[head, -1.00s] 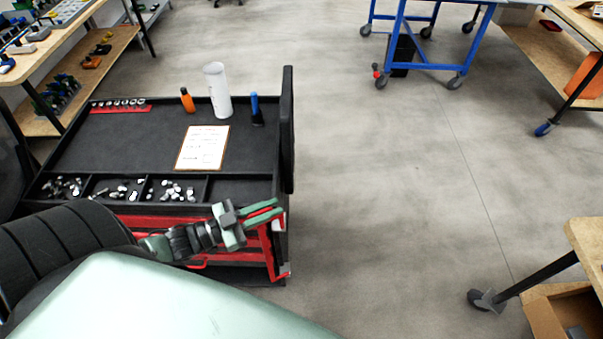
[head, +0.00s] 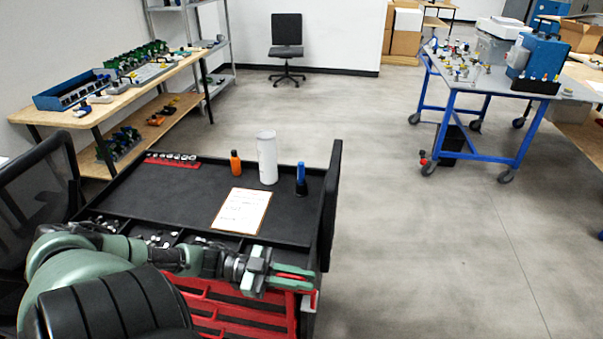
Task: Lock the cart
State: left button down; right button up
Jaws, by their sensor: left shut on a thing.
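The cart (head: 150,205) is black-topped with red drawers (head: 228,312) on its front, at lower left in the head view. A black upright panel (head: 330,205) rises at its right end. My left gripper (head: 308,280) is at the cart's front right corner, with its fingers pointing right. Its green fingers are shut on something. A red strip shows between them, but I cannot tell whether it is the held thing or the cart's front behind. I cannot make out a lock. My right gripper is not in view.
On the cart top are an orange bottle (head: 235,163), a white cylinder (head: 267,157), a blue-capped bottle (head: 301,179) and a paper sheet (head: 241,211). A wooden bench (head: 136,98) stands at left, a blue-framed table (head: 487,92) at right. The floor right of the cart is clear.

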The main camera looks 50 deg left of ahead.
pick_arm(q)
jog(key=shift+w+a+r, duration=0.1)
jog(key=c, duration=1.6)
grip_release()
jog(key=shift+c, duration=0.2)
jog(key=shift+o, duration=0.7)
jog(key=shift+a+f, duration=0.2)
jog(key=b+v, duration=0.1)
jog(key=v, duration=0.6)
jog(key=shift+a, duration=0.2)
